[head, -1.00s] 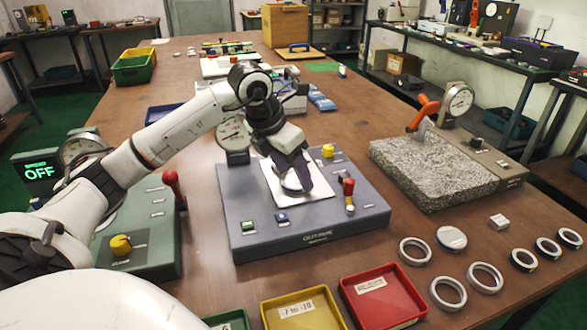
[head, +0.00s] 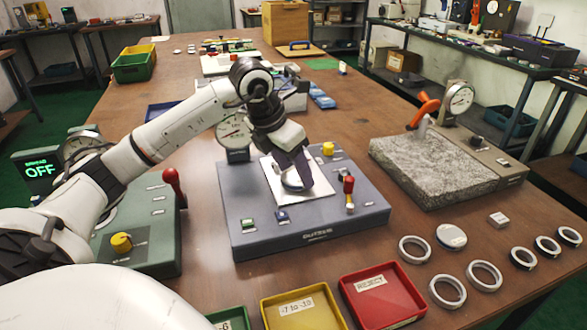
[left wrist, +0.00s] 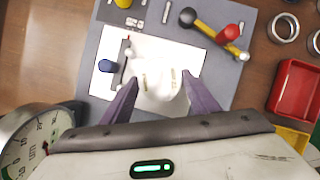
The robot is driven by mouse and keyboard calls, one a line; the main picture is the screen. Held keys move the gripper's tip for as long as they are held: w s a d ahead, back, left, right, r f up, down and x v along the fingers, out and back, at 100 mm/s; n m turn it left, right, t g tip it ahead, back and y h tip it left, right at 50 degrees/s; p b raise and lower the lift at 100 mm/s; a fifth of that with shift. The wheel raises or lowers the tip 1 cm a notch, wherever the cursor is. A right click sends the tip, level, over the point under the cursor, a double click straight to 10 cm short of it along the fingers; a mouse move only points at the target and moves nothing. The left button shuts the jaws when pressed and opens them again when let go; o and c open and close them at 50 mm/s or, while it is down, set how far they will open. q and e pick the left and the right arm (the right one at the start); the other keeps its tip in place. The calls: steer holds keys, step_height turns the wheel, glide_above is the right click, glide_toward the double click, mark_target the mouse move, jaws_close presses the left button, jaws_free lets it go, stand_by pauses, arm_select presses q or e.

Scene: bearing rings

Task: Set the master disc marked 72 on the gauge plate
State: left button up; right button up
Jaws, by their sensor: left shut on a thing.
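The gauge plate (head: 318,193) is a white square on a blue-grey gauge base (head: 300,228) in the middle of the table. It also shows in the left wrist view (left wrist: 110,53). My left gripper (head: 295,182) reaches down over this plate. Its purple fingers are shut on a pale round disc (left wrist: 158,90), one finger on each side. The disc is over the plate in both views; I cannot tell whether it touches it. It has small dark marks on top, too small to read surely. In the head view the fingers hide much of it. My right gripper is not in view.
The base carries a dial gauge (head: 233,133), a yellow knob (head: 328,149) and a red-knobbed lever (head: 349,186). Another disc (head: 452,236) and several rings (head: 485,276) lie at right. Red (head: 383,297) and yellow (head: 300,306) trays stand in front. A granite block (head: 430,168) stands right.

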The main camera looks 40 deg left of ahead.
arm_select(q)
steer(key=o, duration=1.5)
steer(key=shift+o, duration=0.4)
steer(key=shift+f, duration=0.15)
steer(key=v, duration=1)
steer(key=shift+r, duration=0.25)
